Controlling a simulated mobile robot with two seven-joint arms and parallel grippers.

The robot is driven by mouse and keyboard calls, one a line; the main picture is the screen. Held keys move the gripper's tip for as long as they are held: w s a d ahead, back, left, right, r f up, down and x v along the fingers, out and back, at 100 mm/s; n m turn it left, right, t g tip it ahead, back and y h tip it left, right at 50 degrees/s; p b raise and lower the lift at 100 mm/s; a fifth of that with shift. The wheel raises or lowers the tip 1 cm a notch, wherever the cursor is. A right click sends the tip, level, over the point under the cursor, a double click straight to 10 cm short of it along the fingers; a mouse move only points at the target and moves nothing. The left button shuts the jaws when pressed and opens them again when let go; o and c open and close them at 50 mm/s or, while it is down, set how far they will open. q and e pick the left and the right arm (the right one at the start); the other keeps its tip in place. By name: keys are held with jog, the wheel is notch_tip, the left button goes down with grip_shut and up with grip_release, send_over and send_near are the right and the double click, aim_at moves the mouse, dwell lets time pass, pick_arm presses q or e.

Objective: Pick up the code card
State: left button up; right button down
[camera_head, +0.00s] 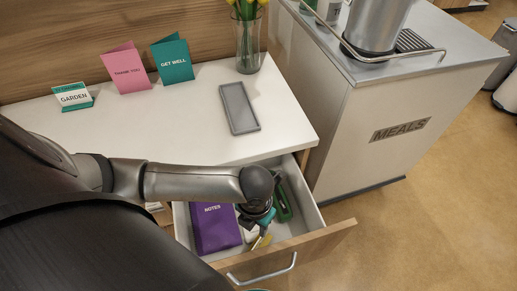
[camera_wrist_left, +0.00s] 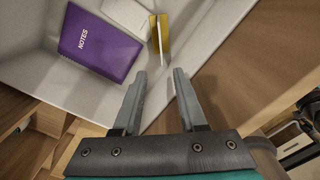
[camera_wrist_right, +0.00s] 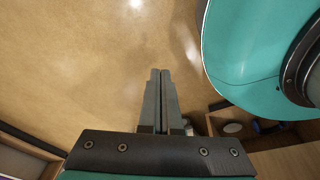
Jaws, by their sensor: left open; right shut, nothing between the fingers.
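A thin yellow card-like piece (camera_wrist_left: 164,34) stands on edge in the open drawer, close to the drawer's front wall; it also shows in the head view (camera_head: 265,242). No writing is readable on it, so I cannot tell whether it is the code card. My left gripper (camera_wrist_left: 160,75) is open, inside or just over the drawer, its fingertips pointing at the yellow piece with nothing between them. In the head view the left gripper (camera_head: 262,228) partly hides the drawer's contents. My right gripper (camera_wrist_right: 160,72) is shut and empty above the floor.
The drawer (camera_head: 322,240) also holds a purple NOTES book (camera_head: 215,230), a white item (camera_wrist_left: 126,14) and a green item (camera_head: 283,203). On the tabletop (camera_head: 185,125) are a grey tray (camera_head: 238,108), a vase (camera_head: 247,50) and standing cards. A MEALS cart (camera_head: 372,115) stands to the right.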

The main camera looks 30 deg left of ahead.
aim_at(258, 241)
pick_arm(q)
jog(key=shift+w+f+b, duration=0.1)
jog(key=shift+f+b, duration=1.8)
jog(key=shift+f, duration=1.4)
jog(key=shift+f+b, duration=0.85)
jog(key=shift+f, duration=0.8)
pick_arm(e)
jog(key=shift+w+a, duration=1.9)
jog(key=shift+w, duration=1.45)
pick_arm(q)
jog(key=shift+f+b, duration=0.55)
jog(key=shift+f, duration=0.4)
jog(key=shift+f+b, duration=0.5)
jog(key=shift+f, duration=0.4)
jog(key=f+b, duration=0.3)
jog(key=f, duration=0.1)
jog(key=shift+w+f, duration=0.1)
jog(key=shift+w, duration=0.15)
jog(key=shift+f, duration=0.25)
pick_arm(e)
jog(key=w+a+r+t, duration=0.1)
jog(key=w+r, duration=0.4)
jog(key=r, duration=0.6)
jog(key=shift+w+a+r+y, duration=0.15)
jog(key=shift+a+r+y, duration=0.2)
jog(key=shift+a, duration=0.35)
pick_arm(q)
grip_shut()
pick_arm(e)
jog(key=shift+f, duration=0.1)
